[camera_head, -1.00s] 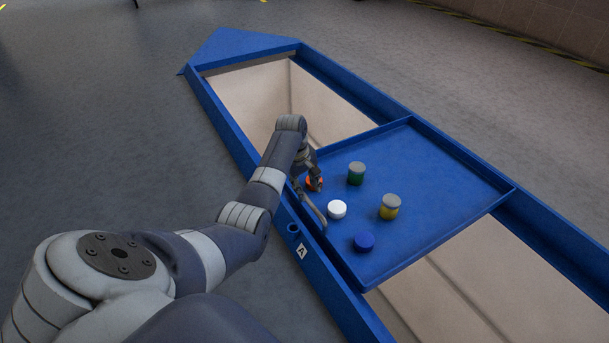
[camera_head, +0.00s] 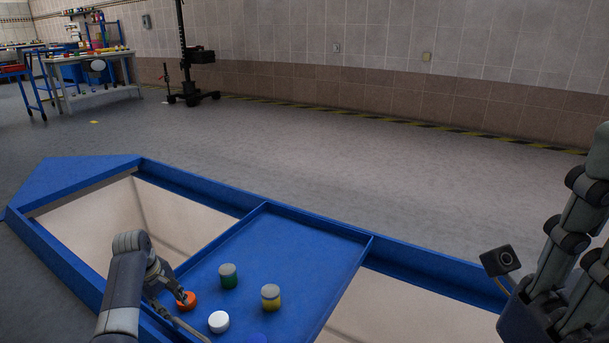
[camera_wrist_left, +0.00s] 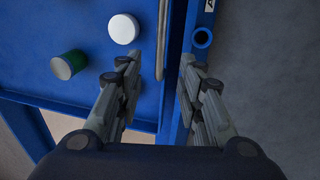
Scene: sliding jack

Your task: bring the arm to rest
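My left gripper (camera_head: 168,290) is above the near edge of the blue tray (camera_head: 330,250), close to the orange-topped item (camera_head: 187,300). In the left wrist view its fingers (camera_wrist_left: 157,85) stand apart. A thin grey handle bar (camera_wrist_left: 162,35) shows between and beyond them; I see nothing gripped. My left arm reaches in from the lower left in the head view. My right arm is raised at the right edge, with the gripper (camera_head: 575,250) partly cut off; I cannot tell its finger opening.
The blue pit frame (camera_head: 70,178) has open pit on both sides of the tray. A workbench (camera_head: 95,88) stands far left.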

